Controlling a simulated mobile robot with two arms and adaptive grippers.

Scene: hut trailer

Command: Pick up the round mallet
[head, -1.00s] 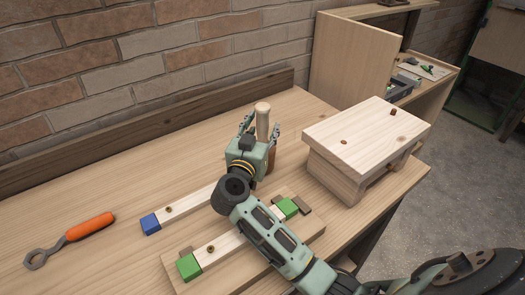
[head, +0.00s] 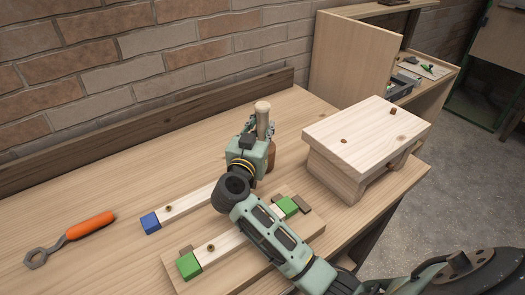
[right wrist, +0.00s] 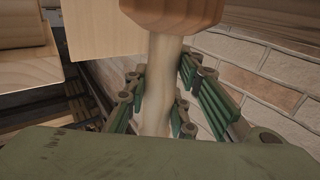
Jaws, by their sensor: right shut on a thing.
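The round mallet stands on the workbench with its pale handle (head: 263,118) pointing up and its brown head (head: 270,160) low, partly hidden behind my right gripper. My right gripper (head: 261,130) is shut on the handle. In the right wrist view, the green fingers (right wrist: 160,100) lie on both sides of the pale handle (right wrist: 160,75), and the wooden head (right wrist: 172,12) is at the top edge. I cannot tell any gap between the mallet and the bench. My left gripper is not in view.
A wooden stool-like block (head: 365,135) stands right of the mallet. Wooden strips with blue (head: 150,223) and green ends (head: 189,265) lie in front. An orange-handled wrench (head: 90,226) lies at the left. A brick wall (head: 130,70) runs behind the bench; the bench's back left is clear.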

